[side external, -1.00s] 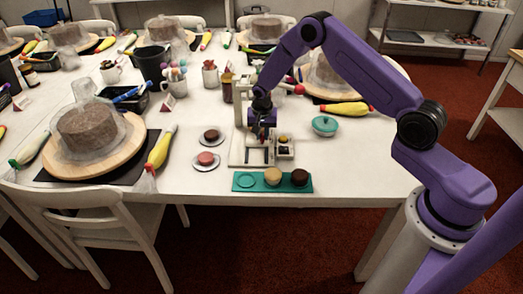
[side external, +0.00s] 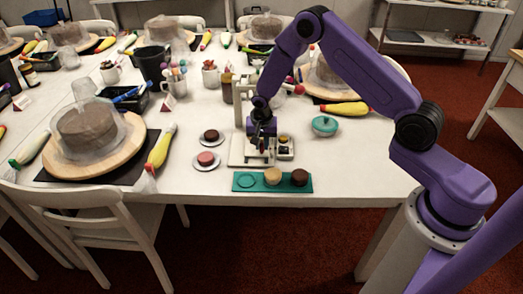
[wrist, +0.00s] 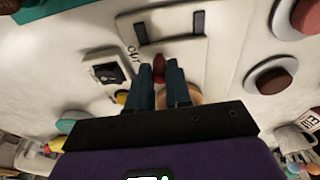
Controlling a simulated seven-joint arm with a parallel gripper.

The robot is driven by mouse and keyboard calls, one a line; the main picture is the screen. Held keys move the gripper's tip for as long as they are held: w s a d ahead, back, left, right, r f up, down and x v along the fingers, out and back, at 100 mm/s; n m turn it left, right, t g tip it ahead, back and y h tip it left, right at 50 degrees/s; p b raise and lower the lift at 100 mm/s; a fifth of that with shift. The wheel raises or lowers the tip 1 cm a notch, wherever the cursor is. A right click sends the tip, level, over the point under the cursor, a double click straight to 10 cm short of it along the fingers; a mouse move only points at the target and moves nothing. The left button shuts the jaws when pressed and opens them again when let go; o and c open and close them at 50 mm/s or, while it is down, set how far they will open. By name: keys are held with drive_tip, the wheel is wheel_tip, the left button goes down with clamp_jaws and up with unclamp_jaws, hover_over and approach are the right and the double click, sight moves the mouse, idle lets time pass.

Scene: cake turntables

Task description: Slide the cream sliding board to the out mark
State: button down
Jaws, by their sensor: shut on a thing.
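The cream sliding board (wrist: 168,27) lies in the white base of a small stand (side external: 238,152), with a dark slot on each side of it in the wrist view. My gripper (wrist: 163,82) is shut on a small red knob (wrist: 158,66) at the board's end. In the side view my gripper (side external: 262,143) is low over the base, and its fingers hide much of the board. The out mark (wrist: 133,53) is printed lettering on the base, just left of the knob in the wrist view.
A teal tray (side external: 218,182) with two small cakes lies in front of the base. Two cakes on saucers (side external: 208,168) stand to the left, and a small box (side external: 285,150) to the right. A teal lidded dish (side external: 325,126) stands farther right.

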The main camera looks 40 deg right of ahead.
drive_tip(key=shift+s+a, duration=1.3)
drive_tip(key=shift+a, duration=0.2)
drive_tip(key=shift+s+a, duration=0.1)
drive_tip(key=c, duration=1)
unclamp_jaws()
drive_tip(key=shift+c, duration=0.2)
drive_tip(key=shift+r, duration=0.1)
drive_tip(key=shift+r, duration=0.6)
drive_tip(key=shift+d+r, duration=0.2)
drive_tip(key=shift+r, duration=2.65)
